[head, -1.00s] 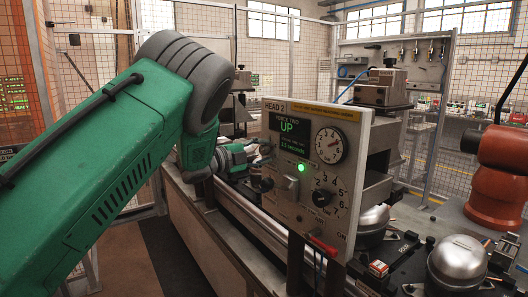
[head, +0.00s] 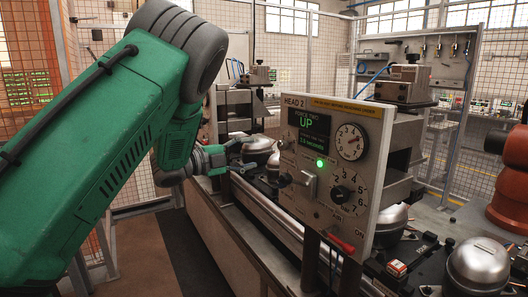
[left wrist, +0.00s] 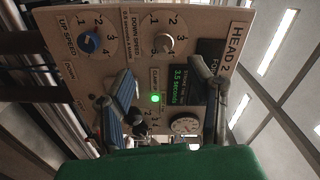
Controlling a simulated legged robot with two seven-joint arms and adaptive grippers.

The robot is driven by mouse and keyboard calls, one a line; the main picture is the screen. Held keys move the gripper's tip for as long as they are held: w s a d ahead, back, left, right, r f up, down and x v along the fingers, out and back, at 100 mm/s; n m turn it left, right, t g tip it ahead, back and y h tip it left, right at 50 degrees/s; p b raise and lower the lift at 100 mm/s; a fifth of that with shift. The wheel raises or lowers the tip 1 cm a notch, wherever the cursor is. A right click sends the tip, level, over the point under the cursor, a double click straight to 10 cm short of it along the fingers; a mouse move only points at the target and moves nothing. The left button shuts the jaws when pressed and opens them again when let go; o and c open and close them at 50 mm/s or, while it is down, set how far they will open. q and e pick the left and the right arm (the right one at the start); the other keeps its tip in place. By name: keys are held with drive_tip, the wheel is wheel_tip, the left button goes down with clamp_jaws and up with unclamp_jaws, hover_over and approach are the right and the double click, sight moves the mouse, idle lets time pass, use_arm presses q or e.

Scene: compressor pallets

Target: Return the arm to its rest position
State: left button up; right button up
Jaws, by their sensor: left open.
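My green left arm spans the left of the head view. Its left gripper (head: 238,150) is open and empty, to the left of the HEAD 2 panel (head: 375,120). In the left wrist view the two fingers (left wrist: 168,92) stand wide apart in front of the panel (left wrist: 75,55), which appears turned on its side. I see no contact between fingers and panel. The fingers hide part of the panel's lower dials and display. My right gripper is not in view.
The panel carries a lit green lamp (head: 320,163), knobs and a gauge (head: 351,142). Silver compressors (head: 478,264) sit on pallets along the conveyor (head: 262,212). A mesh fence (head: 300,65) stands behind. Bare floor (head: 140,245) lies left of the conveyor.

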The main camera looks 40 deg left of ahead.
use_arm(q)
drive_tip(key=shift+s+a, duration=0.2)
drive_tip(key=shift+s, duration=0.3)
drive_tip(key=s+d+f+n+g+y+b, duration=0.2)
drive_tip(key=s+d+f+n, duration=0.15)
drive_tip(key=f, duration=0.85)
drive_tip(key=s+d+f+n+g+y+b, duration=0.25)
drive_tip(key=f+n, duration=0.25)
drive_tip(key=f, duration=0.7)
drive_tip(key=s+d+f+n+g+y+b, duration=0.2)
drive_tip(key=s+f+n, duration=0.2)
drive_tip(key=f, duration=0.8)
drive_tip(key=s+d+f+n+g+b, duration=0.1)
drive_tip(key=s+d+f+n+g, duration=0.1)
drive_tip(key=s, duration=0.7)
drive_tip(key=s+d+f+n+g+b, duration=0.2)
drive_tip(key=s+d+f+g, duration=0.2)
drive_tip(key=s+f, duration=0.5)
drive_tip(key=s+d+f+n+g+b, duration=0.1)
drive_tip(key=s+d+f, duration=0.4)
drive_tip(key=s, duration=0.5)
drive_tip(key=shift+d+f+n+g, duration=0.35)
drive_tip(key=shift+f+n+g, duration=0.45)
drive_tip(key=shift+g, duration=0.45)
